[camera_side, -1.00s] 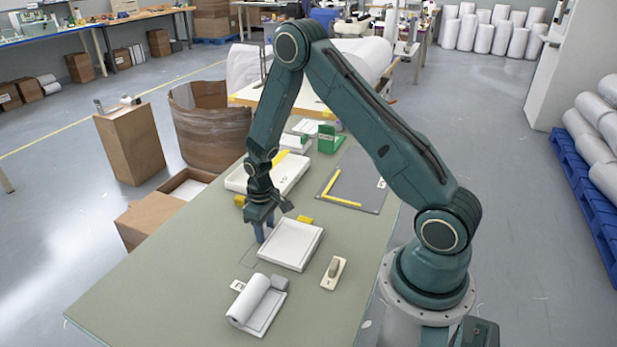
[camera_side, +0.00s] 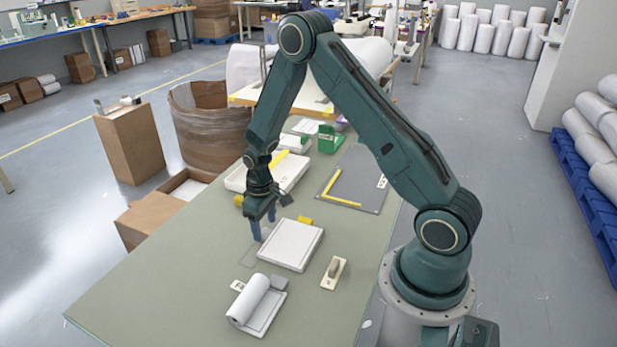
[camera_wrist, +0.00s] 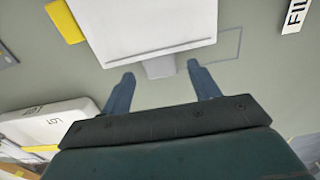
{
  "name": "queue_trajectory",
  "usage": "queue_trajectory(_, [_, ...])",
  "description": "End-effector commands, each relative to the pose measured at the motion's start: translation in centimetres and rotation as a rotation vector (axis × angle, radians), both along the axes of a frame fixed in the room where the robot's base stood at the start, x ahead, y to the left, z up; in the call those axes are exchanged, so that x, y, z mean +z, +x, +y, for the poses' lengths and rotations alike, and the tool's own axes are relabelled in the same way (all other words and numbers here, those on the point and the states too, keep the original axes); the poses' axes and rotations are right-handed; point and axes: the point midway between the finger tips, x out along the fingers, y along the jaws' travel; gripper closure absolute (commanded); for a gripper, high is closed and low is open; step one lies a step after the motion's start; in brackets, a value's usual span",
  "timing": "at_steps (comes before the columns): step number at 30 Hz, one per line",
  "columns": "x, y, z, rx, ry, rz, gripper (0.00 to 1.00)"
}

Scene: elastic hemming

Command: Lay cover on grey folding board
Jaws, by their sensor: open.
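A flat white panel, which looks like the cover (camera_side: 291,246), lies on the green table in front of my gripper (camera_side: 263,224) in the side view. In the wrist view the white panel (camera_wrist: 145,25) fills the top middle, with a small grey tab (camera_wrist: 160,67) at its near edge. My gripper (camera_wrist: 160,72) is open, its two fingers apart on either side of the tab and not visibly closed on anything. The grey folding board (camera_side: 365,172), with a yellow L-shaped strip, lies bare farther back to the right.
A white tray (camera_side: 286,178) stands behind my gripper, with a green holder (camera_side: 329,140) farther back. A white roll in a holder (camera_side: 252,300) and a small block on a plate (camera_side: 334,273) are nearer. Yellow blocks (camera_wrist: 65,22) sit close by. The table's front left is clear.

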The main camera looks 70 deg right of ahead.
Motion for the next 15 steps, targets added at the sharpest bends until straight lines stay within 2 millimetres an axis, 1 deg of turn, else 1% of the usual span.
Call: queue_trajectory(15, [7.4, 0.1, 0.0, 0.0, -0.001, -0.003, 0.39])
